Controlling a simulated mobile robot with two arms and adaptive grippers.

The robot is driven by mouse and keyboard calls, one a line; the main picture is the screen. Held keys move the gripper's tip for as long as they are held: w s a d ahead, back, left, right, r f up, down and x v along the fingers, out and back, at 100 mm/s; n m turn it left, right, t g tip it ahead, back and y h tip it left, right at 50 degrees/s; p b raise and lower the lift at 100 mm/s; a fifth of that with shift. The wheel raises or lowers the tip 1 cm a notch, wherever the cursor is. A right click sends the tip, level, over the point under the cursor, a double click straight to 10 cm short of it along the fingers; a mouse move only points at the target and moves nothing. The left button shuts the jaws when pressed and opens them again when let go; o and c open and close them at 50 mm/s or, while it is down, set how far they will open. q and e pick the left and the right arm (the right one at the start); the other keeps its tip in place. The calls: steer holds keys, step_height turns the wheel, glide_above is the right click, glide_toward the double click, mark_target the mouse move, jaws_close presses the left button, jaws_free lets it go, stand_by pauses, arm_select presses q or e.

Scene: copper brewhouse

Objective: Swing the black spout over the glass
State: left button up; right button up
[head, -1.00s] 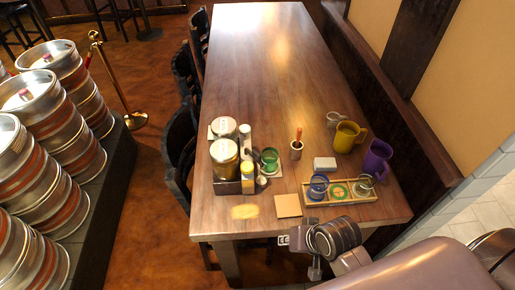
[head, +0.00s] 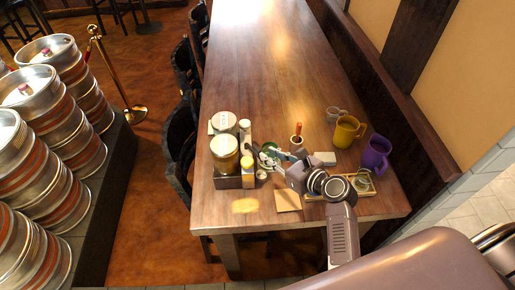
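A dispenser with two lidded canisters (head: 224,153) stands at the near left of the table in the head view. A small dark part that looks like the black spout (head: 252,143) shows at its right side, too small to make out well. A green glass (head: 264,160) stands just right of the dispenser, partly covered by my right gripper. My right gripper (head: 272,153) reaches in from the lower right, its fingertips pointing left beside the glass and the dispenser. Whether it touches either, and how far its fingers are apart, I cannot tell. My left gripper is out of view.
A wooden tray (head: 370,190) with small glasses is partly behind my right arm. A tan coaster (head: 287,199), white block (head: 325,159), small pot (head: 296,143), yellow mug (head: 347,131) and purple mug (head: 375,153) stand close by. The far table is clear.

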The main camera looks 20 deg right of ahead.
mark_target(259, 149)
steer(key=x, duration=0.7)
steer(key=shift+a, duration=0.1)
jaws_close()
steer(key=shift+f, duration=0.1)
